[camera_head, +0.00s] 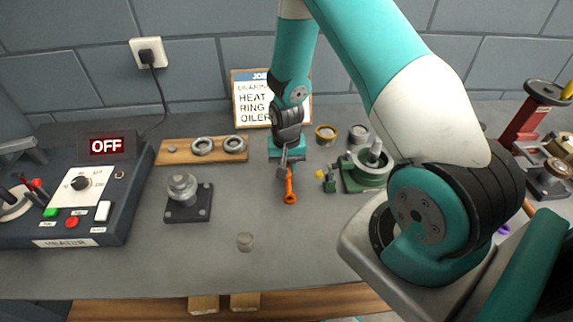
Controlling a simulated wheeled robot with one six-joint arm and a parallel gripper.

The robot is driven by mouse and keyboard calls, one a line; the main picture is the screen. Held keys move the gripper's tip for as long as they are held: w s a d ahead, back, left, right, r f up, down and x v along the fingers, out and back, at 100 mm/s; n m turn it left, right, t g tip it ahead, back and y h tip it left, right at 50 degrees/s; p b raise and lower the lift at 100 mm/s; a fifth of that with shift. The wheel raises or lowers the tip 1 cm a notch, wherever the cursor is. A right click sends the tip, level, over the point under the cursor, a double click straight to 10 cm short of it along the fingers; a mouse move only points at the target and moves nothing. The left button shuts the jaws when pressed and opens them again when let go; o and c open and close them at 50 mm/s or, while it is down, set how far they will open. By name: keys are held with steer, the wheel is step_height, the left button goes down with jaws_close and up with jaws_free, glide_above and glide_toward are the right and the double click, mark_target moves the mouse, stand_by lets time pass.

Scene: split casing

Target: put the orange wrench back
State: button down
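The orange wrench (290,188) is in the middle of the head view, below the end of my arm. Its ring end points toward the near side of the bench, and its upper end is at the jaws of my gripper (285,170). My gripper appears shut on that upper end. The arm and gripper hide part of the wrench. I cannot tell how high it is above the bench. No empty holder for the wrench can be made out.
A green vise-like fixture (362,180) stands right of the wrench. A job sign (252,100) is behind. A wooden board with rings (165,153), a dark-based metal part (188,213) and the heater box (75,218) reading OFF are left. The front-middle bench (300,250) is mostly clear.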

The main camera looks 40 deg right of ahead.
steer(key=shift+f, duration=0.2)
steer(key=c, duration=1)
jaws_free()
steer(key=shift+r, duration=0.45)
step_height(320, 180, up, 11)
steer(key=b, duration=0.2)
steer(key=s+a+r+n+y, duration=0.1)
steer(key=s+a+r+n, duration=0.15)
steer(key=a+r, duration=0.5)
steer(key=s+a+r+n+y, duration=0.1)
steer(key=s+a+r+n, duration=0.4)
steer(key=s, duration=0.3)
steer(key=s+a+r+n+y, duration=0.2)
steer(key=s+a+r+n, duration=0.3)
steer(key=s+a, duration=0.3)
steer(key=shift+s+a+r+n, duration=0.2)
steer(key=shift+s+r+n, duration=0.2)
steer(key=shift+s+n, duration=0.25)
steer(key=shift+w, duration=0.15)
